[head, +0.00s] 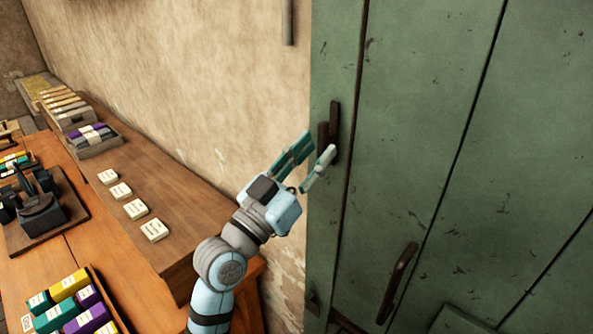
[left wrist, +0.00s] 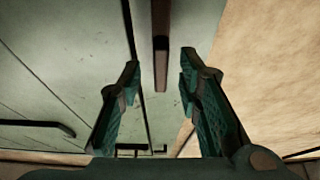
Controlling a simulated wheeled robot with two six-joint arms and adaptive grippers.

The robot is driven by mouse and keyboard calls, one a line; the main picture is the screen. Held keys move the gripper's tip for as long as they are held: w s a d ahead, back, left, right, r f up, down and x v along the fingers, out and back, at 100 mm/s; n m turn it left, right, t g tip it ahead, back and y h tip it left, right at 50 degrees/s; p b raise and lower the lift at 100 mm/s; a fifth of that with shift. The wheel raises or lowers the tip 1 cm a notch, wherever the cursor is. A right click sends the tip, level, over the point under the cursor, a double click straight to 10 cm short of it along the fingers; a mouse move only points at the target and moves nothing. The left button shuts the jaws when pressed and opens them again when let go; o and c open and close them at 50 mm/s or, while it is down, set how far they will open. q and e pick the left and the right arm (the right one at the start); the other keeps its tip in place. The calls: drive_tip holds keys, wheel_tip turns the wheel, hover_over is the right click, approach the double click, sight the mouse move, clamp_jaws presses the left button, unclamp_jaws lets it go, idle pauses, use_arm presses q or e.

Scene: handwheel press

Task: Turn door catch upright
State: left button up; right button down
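The door catch (head: 334,124) is a dark brown wooden bar on the narrow left board of the green door (head: 430,130). It stands close to vertical in the head view, beside a shorter dark block. My left gripper (head: 318,158) is open just below and left of the catch, its fingers pointing up toward it. In the left wrist view the catch (left wrist: 161,62) hangs down between and beyond the two open fingertips (left wrist: 160,75), and nothing is gripped. Whether a finger touches the catch cannot be told. My right gripper is not in view.
A dark curved door handle (head: 398,284) sits lower on the door. A wooden bench (head: 180,190) with white labels runs along the wall at left. Coloured boxes (head: 75,308) and a black press (head: 38,205) stand on the table at far left.

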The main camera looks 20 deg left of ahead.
use_arm(q)
drive_tip(key=v, duration=0.8)
drive_tip(key=shift+s+a, duration=0.2)
drive_tip(key=shift+s, duration=0.15)
drive_tip(key=shift+w+d+f, duration=0.1)
drive_tip(key=shift+f, duration=0.05)
